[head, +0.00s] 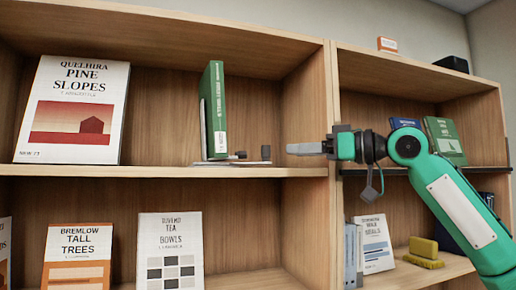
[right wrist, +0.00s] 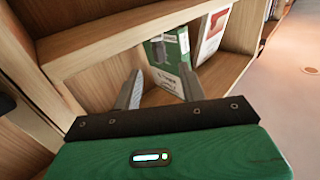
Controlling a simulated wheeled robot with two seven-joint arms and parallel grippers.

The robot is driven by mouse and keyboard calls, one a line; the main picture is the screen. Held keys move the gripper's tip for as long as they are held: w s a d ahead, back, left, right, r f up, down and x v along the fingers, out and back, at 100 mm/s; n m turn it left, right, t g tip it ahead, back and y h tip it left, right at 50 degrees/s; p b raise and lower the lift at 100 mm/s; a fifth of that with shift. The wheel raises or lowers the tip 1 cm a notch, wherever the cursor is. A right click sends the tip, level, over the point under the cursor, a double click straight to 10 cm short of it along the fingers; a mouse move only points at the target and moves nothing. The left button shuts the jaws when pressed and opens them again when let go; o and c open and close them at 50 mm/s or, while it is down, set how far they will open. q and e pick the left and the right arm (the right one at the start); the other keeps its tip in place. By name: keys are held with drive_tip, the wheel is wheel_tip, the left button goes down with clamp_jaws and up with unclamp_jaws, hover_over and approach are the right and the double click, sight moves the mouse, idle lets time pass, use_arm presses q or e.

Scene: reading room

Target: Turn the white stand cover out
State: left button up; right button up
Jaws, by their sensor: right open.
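A green book (head: 217,110) stands upright and nearly edge-on on the upper left shelf, its spine toward me and its cover turned to the side. A pale stand (head: 203,128) shows along its left side, with its flat base (head: 215,161) on the shelf. My right gripper (head: 292,149) points left near the shelf divider, to the right of the book and apart from it. In the right wrist view the open, empty fingers (right wrist: 160,72) point toward the green book (right wrist: 166,52), which is beyond them. My left gripper is out of view.
A small dark-topped piece (head: 266,153) sits near the shelf edge between the book and my gripper. The Pine Slopes book (head: 75,110) faces out at left. The wooden divider (head: 331,90) stands close to my right gripper.

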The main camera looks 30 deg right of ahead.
sight(262, 151)
drive_tip(key=p+x, duration=0.3)
drive_tip(key=x, duration=0.6)
drive_tip(key=shift+w+a+r+p, duration=0.1)
drive_tip(key=shift+w+a+p, duration=0.05)
drive_tip(key=shift+w+p, duration=0.2)
drive_tip(key=shift+w+a, duration=0.2)
drive_tip(key=shift+w, duration=0.25)
clamp_jaws()
